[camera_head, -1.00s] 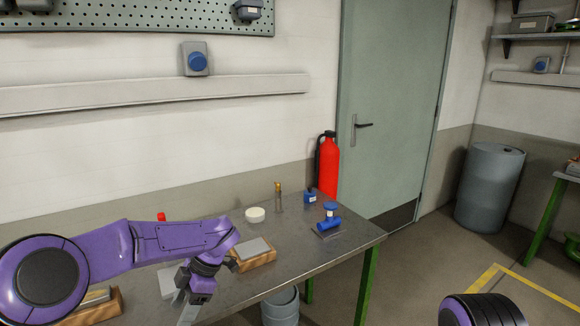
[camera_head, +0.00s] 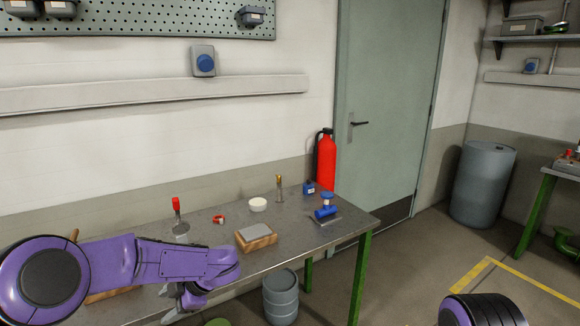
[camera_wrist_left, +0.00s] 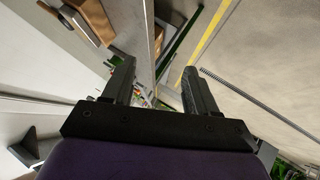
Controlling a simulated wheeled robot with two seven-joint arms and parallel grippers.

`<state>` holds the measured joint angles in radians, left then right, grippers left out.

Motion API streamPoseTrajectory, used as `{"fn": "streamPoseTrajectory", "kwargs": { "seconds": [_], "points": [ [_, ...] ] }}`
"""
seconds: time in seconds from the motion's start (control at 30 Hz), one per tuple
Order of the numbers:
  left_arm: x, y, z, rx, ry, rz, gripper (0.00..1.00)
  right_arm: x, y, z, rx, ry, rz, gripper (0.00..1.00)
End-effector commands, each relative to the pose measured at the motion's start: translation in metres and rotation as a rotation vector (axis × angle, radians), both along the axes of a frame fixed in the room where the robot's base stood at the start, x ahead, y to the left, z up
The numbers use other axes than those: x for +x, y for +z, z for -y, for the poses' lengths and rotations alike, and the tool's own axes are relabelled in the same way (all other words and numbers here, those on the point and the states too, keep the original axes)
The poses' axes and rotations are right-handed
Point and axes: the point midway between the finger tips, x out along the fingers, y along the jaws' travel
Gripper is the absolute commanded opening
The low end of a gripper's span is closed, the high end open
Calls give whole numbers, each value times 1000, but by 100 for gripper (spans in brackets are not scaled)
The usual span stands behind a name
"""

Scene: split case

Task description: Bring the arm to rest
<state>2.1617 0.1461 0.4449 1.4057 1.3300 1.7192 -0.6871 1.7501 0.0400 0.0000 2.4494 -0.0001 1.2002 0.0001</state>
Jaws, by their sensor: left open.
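My left arm, purple, comes in from the left in the head view, low along the table's front edge. My left gripper (camera_head: 178,306) hangs at the arm's end, partly hidden under the wrist, near the table's front edge. In the left wrist view its two dark fingers (camera_wrist_left: 158,88) are apart with nothing between them. Of my right arm only a dark and purple rounded part shows at the bottom right of the head view; its gripper is out of sight.
A grey bin (camera_head: 281,297) stands below.

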Motion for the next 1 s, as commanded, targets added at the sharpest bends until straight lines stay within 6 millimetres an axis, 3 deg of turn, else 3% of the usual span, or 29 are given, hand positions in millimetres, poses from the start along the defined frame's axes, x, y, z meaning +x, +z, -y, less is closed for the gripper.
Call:
{"fn": "streamPoseTrajectory", "kwargs": {
  "seconds": [0.17,0.27,0.33,0.47,0.6,0.7,0.8,0.9,1.0],
  "points": [
    [-6,-46,-19,188,-264,49,58,0,-4,0,1,0,-1,43],
    [-23,-89,-21,249,-494,36,58,0,-7,0,1,0,-1,43],
    [-45,-125,-17,252,-672,1,58,0,-10,0,1,0,-1,43],
    [-113,-192,-6,166,-982,-126,58,0,-15,0,1,0,-1,43],
    [-207,-243,3,7,-1225,-302,58,0,-21,0,1,0,-1,43],
    [-274,-262,3,-100,-1343,-438,58,0,-24,0,1,0,-1,43],
    [-324,-270,-2,-168,-1402,-550,58,0,-27,0,1,0,-1,43],
    [-351,-275,-11,-191,-1399,-615,58,0,-30,0,1,0,-1,43],
    [-351,-275,-11,-191,-1399,-615,58,0,-30,0,1,0,-1,43]
  ]
}}
